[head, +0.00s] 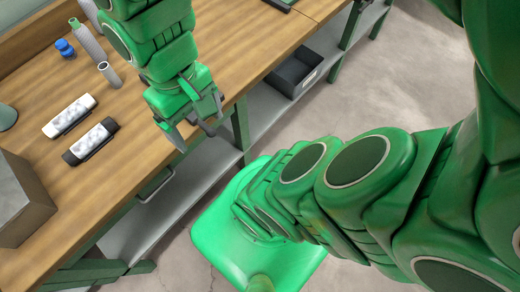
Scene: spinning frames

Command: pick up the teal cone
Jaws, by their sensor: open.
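A teal piece (6,117) with a rounded outline stands on the wooden workbench at the left edge of the head view. It is cut off by the frame, so I cannot tell its full shape; it is the only teal thing on the bench. My gripper (194,139) is open and empty, with its fingers pointing down near the bench's front edge. It is well to the right of the teal piece and apart from it.
On the workbench (145,115) lie a white-ended item (69,117) and a black-ended item (90,142), between gripper and teal piece. A grey cylinder (110,75), ribbed bottle (90,42) and blue object (65,48) stand behind. A grey box (22,203) is front left.

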